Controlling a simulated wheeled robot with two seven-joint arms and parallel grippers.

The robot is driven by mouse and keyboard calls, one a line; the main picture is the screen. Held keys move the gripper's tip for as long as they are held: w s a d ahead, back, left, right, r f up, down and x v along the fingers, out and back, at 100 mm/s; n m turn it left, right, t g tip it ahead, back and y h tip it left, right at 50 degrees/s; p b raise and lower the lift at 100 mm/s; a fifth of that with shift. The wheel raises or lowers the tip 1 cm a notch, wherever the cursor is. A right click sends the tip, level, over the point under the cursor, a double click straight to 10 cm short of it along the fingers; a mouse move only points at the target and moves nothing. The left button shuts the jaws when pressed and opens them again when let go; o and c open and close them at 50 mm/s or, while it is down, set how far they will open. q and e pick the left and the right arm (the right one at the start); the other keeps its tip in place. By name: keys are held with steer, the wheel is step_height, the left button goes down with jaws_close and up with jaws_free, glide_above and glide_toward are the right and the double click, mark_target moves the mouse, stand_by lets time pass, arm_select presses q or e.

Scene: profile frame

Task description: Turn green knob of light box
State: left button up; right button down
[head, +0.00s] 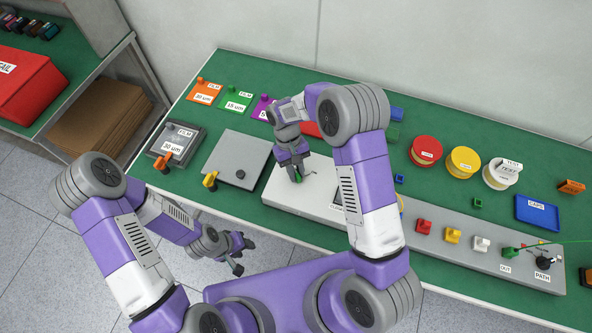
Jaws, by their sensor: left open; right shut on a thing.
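The light box (285,202) is a flat white box on the green bench, near the middle of the head view. Its green knob (299,177) shows at the tips of my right gripper (297,172). My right gripper points down over the box and is shut on the knob. The fingers hide part of the knob, so its exact angle is hard to tell. My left gripper (239,259) is open and empty, in front of the bench's front edge and away from the box. My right forearm hides the box's right part.
A grey plate with a black knob (240,174) and yellow clip stands left of the box. A long grey profile (452,257) with red, yellow, white and green blocks runs right. Round containers (426,150) and a blue tray (537,213) stand behind it.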

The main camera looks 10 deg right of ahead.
stand_by(0.4)
steer(key=c, duration=1.1)
jaws_free()
steer(key=v, duration=0.7)
steer(key=shift+r, duration=0.3)
steer(key=shift+w, duration=0.1)
